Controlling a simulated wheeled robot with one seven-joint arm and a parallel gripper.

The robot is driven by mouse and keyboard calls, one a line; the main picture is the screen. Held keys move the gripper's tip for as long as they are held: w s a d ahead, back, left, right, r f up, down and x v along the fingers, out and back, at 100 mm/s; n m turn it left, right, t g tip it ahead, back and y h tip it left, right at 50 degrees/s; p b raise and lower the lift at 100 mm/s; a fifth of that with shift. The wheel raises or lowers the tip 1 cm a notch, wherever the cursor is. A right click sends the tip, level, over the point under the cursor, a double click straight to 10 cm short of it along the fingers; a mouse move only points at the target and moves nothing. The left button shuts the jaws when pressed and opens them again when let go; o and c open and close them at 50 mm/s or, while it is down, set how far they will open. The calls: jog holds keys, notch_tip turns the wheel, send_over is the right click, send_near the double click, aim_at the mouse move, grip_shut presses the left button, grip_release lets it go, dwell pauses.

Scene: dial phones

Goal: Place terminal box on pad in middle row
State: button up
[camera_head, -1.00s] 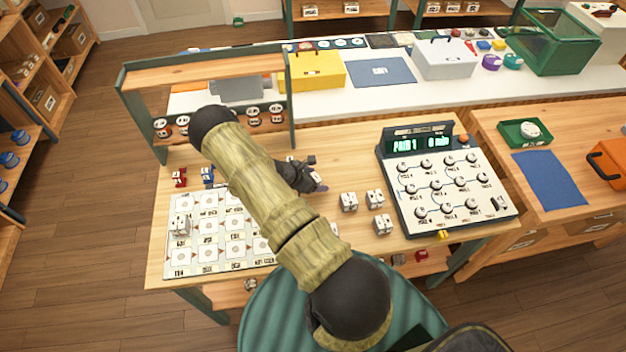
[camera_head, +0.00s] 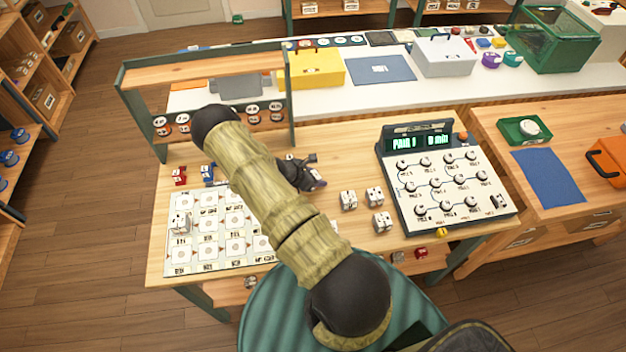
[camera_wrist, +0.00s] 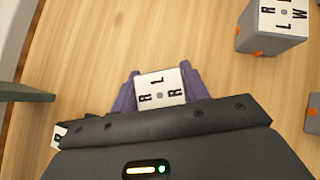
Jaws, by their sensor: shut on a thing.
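My gripper (camera_wrist: 158,88) is shut on a small white-topped terminal box (camera_wrist: 160,91), seen between the purple fingers in the wrist view. Its top carries black letters. In the head view my gripper (camera_head: 314,181) is over the table, right of the pad board, and the held box is hard to make out. The pale pad board (camera_head: 222,265) lies at the table's left, with rows of square pads. One box (camera_head: 180,223) stands at its left side, in the middle row. My arm hides the board's right part.
Several loose boxes (camera_head: 348,200) stand right of my gripper; one also shows in the wrist view (camera_wrist: 272,25). A dial panel (camera_head: 448,200) stands further right. A wooden rack (camera_head: 205,72) stands behind the board. Red (camera_head: 179,175) and blue (camera_head: 207,174) pieces lie behind the board.

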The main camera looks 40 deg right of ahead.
aim_at(316, 175)
notch_tip(316, 175, up, 10)
jog(key=b, duration=0.2)
jog(key=shift+b, duration=0.3)
dwell(1.0)
